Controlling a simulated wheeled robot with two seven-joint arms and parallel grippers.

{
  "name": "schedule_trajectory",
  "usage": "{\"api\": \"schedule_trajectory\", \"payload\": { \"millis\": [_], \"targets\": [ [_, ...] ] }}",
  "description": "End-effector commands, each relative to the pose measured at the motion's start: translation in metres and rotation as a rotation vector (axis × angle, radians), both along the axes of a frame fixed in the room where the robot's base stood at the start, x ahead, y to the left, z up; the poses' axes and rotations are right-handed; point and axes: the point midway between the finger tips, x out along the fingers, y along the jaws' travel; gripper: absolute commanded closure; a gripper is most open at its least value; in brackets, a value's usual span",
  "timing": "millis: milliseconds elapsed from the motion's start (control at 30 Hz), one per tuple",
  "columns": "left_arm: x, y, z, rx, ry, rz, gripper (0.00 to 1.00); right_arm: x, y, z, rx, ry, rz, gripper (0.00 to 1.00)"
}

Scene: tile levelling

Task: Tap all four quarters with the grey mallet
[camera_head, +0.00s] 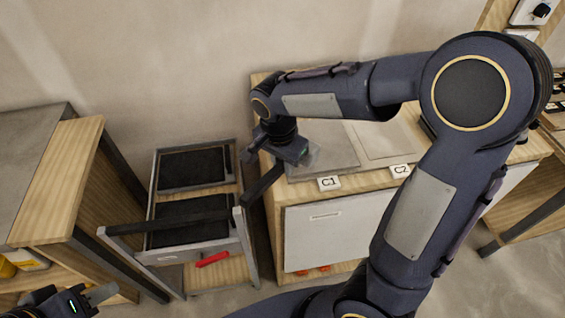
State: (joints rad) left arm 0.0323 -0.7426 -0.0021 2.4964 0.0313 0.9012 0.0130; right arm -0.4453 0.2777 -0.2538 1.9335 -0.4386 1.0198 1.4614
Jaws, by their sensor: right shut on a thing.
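My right gripper (310,157) is at the left end of the tile bench, over the left side of the grey slab (326,148) behind the C1 label (329,184). It is shut on what I take to be the grey mallet, which is mostly hidden by the gripper and hard to make out. I cannot tell whether it touches the slab. A second, paler slab (384,139) lies behind the C2 label (400,171), partly covered by my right arm. My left gripper (100,294) is at the lower left corner, cut off by the frame; its opening is unclear.
A cart (243,225) with dark trays and a black handle bar stands left of the bench. A red-handled item (212,259) lies on its lower shelf. A wooden cabinet (62,180) stands at the far left.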

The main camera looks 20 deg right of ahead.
Motion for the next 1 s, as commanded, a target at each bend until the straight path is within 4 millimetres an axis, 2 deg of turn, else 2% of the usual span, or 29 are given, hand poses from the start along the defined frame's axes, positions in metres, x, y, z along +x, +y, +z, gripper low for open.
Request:
{"api": "schedule_trajectory", "payload": {
  "millis": [33,100,433,567,700,767,867,1000],
  "targets": [
    [0.0,0.0,0.012,0.0,0.0,0.0,0.64,0.001,0.0,0.014,0.001,-0.003,0.0,1.0],
    [0.0,0.0,0.014,0.0,0.0,0.0,0.64,0.001,0.0,0.018,0.001,-0.004,0.0,1.0],
    [0.0,0.0,0.008,0.0,0.0,0.0,0.64,0.0,0.0,0.012,0.0,-0.002,0.001,1.0],
    [0.0,0.0,-0.012,0.0,0.0,0.0,0.64,0.0,0.0,-0.012,0.0,0.0,0.001,1.0],
    [0.0,0.0,-0.043,0.0,0.0,0.0,0.64,0.0,0.0,-0.049,0.0,0.0,0.001,1.0],
    [-0.001,0.0,-0.03,0.0,0.002,-0.001,0.64,0.001,0.0,-0.034,0.001,-0.003,0.0,1.0],
    [0.0,0.0,-0.025,0.0,-0.001,0.0,0.64,0.001,0.0,-0.029,0.0,-0.002,0.0,1.0],
    [0.0,0.0,-0.01,0.0,0.0,0.0,0.64,0.001,0.0,-0.012,0.0,-0.002,0.0,1.0]
  ]
}}
